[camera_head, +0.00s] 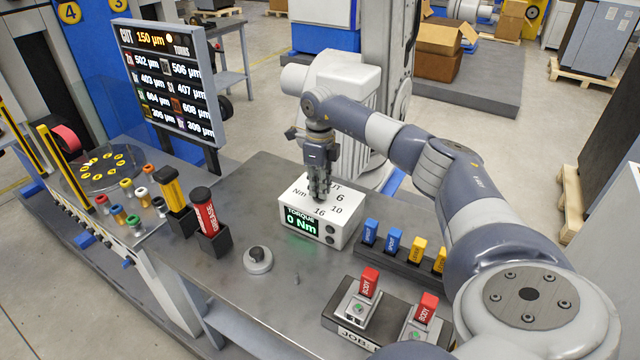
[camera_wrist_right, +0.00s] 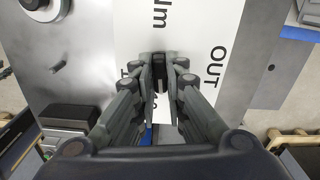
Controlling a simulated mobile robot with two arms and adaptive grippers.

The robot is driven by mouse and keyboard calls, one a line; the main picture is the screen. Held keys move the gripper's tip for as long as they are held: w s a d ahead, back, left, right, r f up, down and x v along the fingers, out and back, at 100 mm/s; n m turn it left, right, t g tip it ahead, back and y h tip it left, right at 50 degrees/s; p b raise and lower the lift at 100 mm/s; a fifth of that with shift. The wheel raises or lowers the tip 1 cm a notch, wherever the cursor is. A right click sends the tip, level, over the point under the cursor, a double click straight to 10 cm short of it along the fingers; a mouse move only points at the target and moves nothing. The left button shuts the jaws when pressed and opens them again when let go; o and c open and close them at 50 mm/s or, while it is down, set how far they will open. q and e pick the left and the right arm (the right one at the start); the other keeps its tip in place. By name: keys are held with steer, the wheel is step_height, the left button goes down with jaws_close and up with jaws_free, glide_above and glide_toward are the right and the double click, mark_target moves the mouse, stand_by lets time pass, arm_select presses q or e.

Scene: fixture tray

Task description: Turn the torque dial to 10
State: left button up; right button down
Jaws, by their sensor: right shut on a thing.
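The white torque box (camera_head: 345,228) stands on the grey bench. Its green display (camera_head: 301,222) reads "TORQUE 0 Nm". Its top carries the marks OUT, 6, 10 and 16 and the letters Nm. My right gripper (camera_head: 319,196) points down onto the top of the box. In the right wrist view its fingers (camera_wrist_right: 160,85) are closed around the black torque dial (camera_wrist_right: 159,66). The fingers hide most of the dial, so which mark it points to cannot be told from its shape. My left gripper is not in view.
Red BODY pieces (camera_head: 369,282) stand in a tray in front. A screen (camera_head: 165,80) and red and yellow tools (camera_head: 205,215) are at left.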

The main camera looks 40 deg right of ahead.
steer(key=shift+w+r+m, duration=0.1)
steer(key=shift+r+m, duration=0.05)
steer(key=shift+m, duration=0.65)
steer(key=shift+w+r+m, duration=0.1)
steer(key=shift+m, duration=0.7)
steer(key=c, duration=1.8)
jaws_free()
steer(key=shift+o, duration=0.8)
steer(key=shift+f, duration=0.1)
step_height(320, 180, up, 12)
steer(key=shift+s, duration=0.1)
